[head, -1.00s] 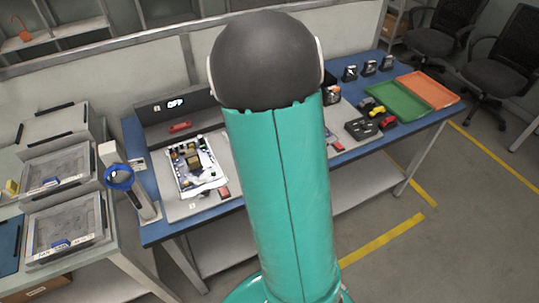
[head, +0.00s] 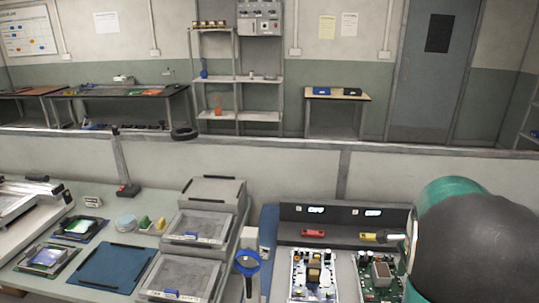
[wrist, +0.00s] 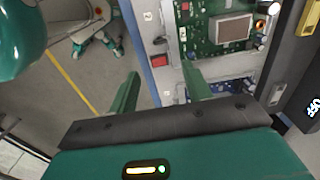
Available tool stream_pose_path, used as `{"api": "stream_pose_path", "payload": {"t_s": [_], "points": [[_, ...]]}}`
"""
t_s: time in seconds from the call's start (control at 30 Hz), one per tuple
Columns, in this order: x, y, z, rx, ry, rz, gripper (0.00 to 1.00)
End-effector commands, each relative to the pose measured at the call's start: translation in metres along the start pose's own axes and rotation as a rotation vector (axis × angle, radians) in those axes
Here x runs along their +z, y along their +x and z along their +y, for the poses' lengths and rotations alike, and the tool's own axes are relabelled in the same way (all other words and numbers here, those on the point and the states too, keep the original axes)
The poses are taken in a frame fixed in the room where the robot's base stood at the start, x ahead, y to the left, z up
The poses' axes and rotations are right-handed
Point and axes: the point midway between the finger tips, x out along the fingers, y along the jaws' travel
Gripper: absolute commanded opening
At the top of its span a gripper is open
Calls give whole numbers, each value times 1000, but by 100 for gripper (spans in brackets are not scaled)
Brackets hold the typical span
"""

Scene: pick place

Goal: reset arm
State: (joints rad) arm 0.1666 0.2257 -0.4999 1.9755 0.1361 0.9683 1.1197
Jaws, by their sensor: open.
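My gripper (wrist: 160,80) shows in the wrist view as two green fingers standing apart, with nothing between them. It is over the front edge of the blue bench, beside a green circuit board (wrist: 222,28). A small red part (wrist: 160,60) lies on the bench edge past the fingertips. In the head view my arm fills the lower right corner and hides the bench there; my gripper does not show in that view. The same green board (head: 382,275) shows partly there, next to a white-framed board (head: 313,272).
A grey back panel (head: 345,226) with a red tool (head: 314,233) and a yellow tool (head: 381,237) borders the bench. Grey lidded boxes (head: 201,222) and a blue mat (head: 112,267) are on the left table. A low wall (head: 270,163) runs behind.

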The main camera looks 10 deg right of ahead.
Motion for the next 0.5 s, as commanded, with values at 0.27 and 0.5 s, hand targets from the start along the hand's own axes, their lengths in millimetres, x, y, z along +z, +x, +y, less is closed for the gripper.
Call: {"api": "stream_pose_path", "payload": {"t_s": [0.27,0.5], "points": [[72,-47,23,-120,-403,-37,49],[144,-92,70,-261,-903,4,49]]}}
